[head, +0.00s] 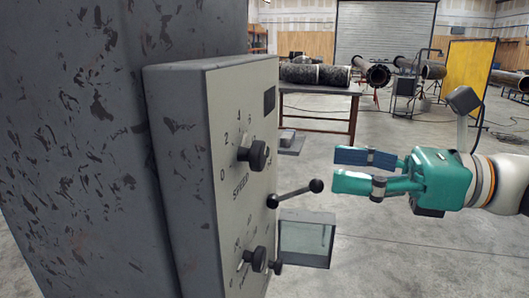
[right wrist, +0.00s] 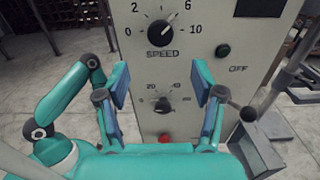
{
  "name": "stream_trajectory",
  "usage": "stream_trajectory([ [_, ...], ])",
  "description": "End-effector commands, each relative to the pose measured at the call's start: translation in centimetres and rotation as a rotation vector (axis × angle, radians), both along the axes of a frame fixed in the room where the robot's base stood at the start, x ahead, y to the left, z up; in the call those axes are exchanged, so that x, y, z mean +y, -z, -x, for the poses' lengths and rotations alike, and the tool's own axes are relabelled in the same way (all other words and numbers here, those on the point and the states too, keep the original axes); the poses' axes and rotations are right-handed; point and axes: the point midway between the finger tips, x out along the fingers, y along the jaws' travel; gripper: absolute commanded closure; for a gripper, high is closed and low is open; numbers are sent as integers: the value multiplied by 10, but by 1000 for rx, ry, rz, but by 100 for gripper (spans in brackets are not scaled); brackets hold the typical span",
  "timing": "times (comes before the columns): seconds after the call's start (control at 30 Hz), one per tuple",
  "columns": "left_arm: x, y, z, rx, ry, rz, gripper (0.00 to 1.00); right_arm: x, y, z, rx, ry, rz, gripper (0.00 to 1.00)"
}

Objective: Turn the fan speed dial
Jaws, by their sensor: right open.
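The control panel (head: 228,120) is a pale plate on a grey, chipped cabinet. Its upper dial (head: 258,155) is a round black knob over the word SPEED, with a scale from 0 to 10; it also shows in the right wrist view (right wrist: 160,33). A lower black dial (right wrist: 162,104) has a scale with 20 and 40; its label is not readable. My right gripper (head: 350,170) is open and empty, to the right of the panel and apart from it. In the right wrist view its fingers (right wrist: 160,85) frame the lower dial, with the SPEED dial above. My left gripper is not in view.
A ball-ended lever (head: 316,185) sticks out between the dials towards my right gripper. A table with pipes (head: 315,75) stands behind.

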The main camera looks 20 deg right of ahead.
Motion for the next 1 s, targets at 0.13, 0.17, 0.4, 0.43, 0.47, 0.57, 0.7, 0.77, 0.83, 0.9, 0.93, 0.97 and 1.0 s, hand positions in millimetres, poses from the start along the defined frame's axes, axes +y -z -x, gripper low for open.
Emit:
stream_trajectory([
  [0.13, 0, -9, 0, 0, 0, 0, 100, 27, -2, -17, 2, -9, 0, 33],
  [0.17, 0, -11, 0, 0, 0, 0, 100, 33, -2, -21, 3, -9, -1, 33],
  [0.4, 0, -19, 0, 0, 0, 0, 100, 70, -1, -46, 3, -6, 1, 33],
  [0.43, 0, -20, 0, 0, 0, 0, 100, 74, -1, -49, 3, -6, 1, 33],
  [0.47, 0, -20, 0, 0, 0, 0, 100, 77, 0, -52, 2, -5, 0, 33],
  [0.57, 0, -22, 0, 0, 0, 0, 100, 84, 0, -57, 1, -3, 0, 33],
  [0.7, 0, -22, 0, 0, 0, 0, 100, 90, 1, -61, 2, -2, 1, 33],
  [0.77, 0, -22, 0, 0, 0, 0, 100, 90, 1, -62, 2, -1, 1, 33],
  [0.83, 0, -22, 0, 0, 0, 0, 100, 90, 1, -62, 2, -1, 1, 33],
  [0.9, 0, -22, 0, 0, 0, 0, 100, 90, 1, -62, 2, -1, 1, 33],
  [0.93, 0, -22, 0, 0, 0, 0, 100, 90, 1, -62, 2, -1, 1, 33],
  [0.97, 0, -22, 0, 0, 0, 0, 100, 90, 1, -62, 2, -1, 1, 33],
  [1.0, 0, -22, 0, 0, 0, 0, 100, 90, 1, -62, 2, -1, 1, 38],
])
